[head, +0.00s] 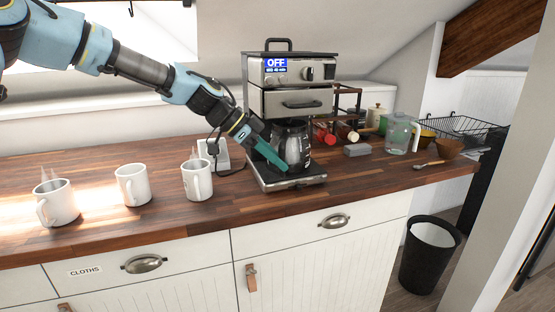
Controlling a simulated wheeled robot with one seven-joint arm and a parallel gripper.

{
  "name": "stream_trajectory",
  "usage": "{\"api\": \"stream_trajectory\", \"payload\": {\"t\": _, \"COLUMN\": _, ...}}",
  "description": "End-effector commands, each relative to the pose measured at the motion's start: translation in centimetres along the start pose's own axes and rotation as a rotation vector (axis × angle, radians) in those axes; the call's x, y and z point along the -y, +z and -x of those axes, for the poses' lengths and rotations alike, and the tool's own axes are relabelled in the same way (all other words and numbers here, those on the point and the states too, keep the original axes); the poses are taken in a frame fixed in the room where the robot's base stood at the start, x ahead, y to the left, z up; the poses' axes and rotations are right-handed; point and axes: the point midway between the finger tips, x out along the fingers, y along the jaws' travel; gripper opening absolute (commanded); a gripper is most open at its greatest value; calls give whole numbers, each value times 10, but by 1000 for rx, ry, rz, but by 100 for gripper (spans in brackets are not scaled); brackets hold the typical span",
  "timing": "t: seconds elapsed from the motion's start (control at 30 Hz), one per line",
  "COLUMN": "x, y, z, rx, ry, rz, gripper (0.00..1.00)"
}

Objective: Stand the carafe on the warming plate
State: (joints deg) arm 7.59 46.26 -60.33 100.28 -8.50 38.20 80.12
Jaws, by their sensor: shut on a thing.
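The glass carafe (293,143) is dark inside and has a black base and handle area. It is upright in the bay of the coffee maker (300,103), at the warming plate (292,182). Whether its bottom touches the plate or sits just above it cannot be told. My gripper (268,152) reaches in from the upper left and is shut on the carafe at its left side. The teal fingers hide part of the carafe and its handle. The coffee maker's blue display reads OFF.
White mugs (197,180) stand on the wooden counter (110,222) to the left. A rack with bottles (345,131) stands behind. The counter's front left is clear.

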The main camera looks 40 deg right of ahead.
Motion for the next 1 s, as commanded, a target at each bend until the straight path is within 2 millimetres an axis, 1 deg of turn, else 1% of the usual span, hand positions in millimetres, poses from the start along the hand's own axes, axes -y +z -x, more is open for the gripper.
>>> {"api": "stream_trajectory", "payload": {"t": 0.03, "x": 0, "y": 1, "z": -1, "rx": 0, "ry": 0, "rz": 0, "gripper": 25}}
{"api": "stream_trajectory", "payload": {"t": 0.27, "x": 0, "y": 0, "z": 0, "rx": 0, "ry": 0, "rz": 0, "gripper": 51}}
{"api": "stream_trajectory", "payload": {"t": 0.5, "x": 0, "y": 0, "z": 0, "rx": 0, "ry": 0, "rz": 0, "gripper": 52}}
{"api": "stream_trajectory", "payload": {"t": 0.63, "x": 1, "y": 0, "z": 6, "rx": 0, "ry": -2, "rz": 1, "gripper": 52}}
{"api": "stream_trajectory", "payload": {"t": 0.77, "x": 2, "y": 1, "z": 26, "rx": 0, "ry": -6, "rz": 2, "gripper": 52}}
{"api": "stream_trajectory", "payload": {"t": 1.0, "x": 2, "y": 1, "z": 77, "rx": 0, "ry": -7, "rz": 1, "gripper": 52}}
